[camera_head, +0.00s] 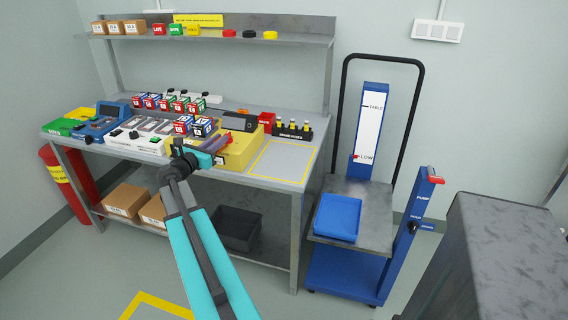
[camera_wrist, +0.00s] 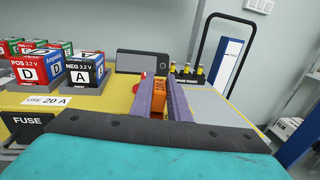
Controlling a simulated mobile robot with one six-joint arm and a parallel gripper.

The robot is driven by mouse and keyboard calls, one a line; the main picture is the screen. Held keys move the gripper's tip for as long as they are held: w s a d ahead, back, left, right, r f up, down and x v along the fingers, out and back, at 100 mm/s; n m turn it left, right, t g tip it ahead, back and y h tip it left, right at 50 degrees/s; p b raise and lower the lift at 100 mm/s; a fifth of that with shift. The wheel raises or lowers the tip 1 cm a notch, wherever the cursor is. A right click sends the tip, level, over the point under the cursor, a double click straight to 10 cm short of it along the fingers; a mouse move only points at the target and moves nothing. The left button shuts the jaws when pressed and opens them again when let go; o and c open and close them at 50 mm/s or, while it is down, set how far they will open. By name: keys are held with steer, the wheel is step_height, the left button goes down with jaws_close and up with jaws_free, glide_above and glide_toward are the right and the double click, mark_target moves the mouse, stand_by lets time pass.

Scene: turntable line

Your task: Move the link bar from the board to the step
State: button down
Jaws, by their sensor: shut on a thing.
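My gripper (camera_head: 215,145) is over the yellow board (camera_head: 241,151), in front of the dark grey block at its back. In the wrist view my gripper (camera_wrist: 164,92) has its two purple fingers shut on a small orange piece, apparently the link bar (camera_wrist: 158,86). Most of it is hidden between the fingers, and its ends do not show. The yellow board (camera_wrist: 118,100) carries labelled cells and a "USE 20 A" label. I cannot tell which surface is the step, or whether the bar touches the board.
Battery cells (camera_wrist: 86,70) stand close to the left of my gripper. A dark rack with yellow-topped items (camera_head: 293,130) is at the back right. A yellow-outlined bench area (camera_head: 283,160) is clear. A lift cart with a blue tray (camera_head: 338,217) stands to the right.

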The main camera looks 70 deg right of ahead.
steer(key=s+d+m+g+b, duration=0.2)
steer(key=s+d+g+b, duration=0.1)
steer(key=s+d, duration=1.2)
steer(key=s+g, duration=0.1)
steer(key=s, duration=0.3)
steer(key=shift+s+d+r+m+y, duration=0.25)
steer(key=shift+s+r+m+y, duration=0.05)
steer(key=shift+r+y, duration=0.1)
steer(key=shift+f, duration=0.15)
steer(key=shift+f, duration=3.05)
steer(key=shift+f, duration=0.1)
steer(key=shift+f, duration=1.75)
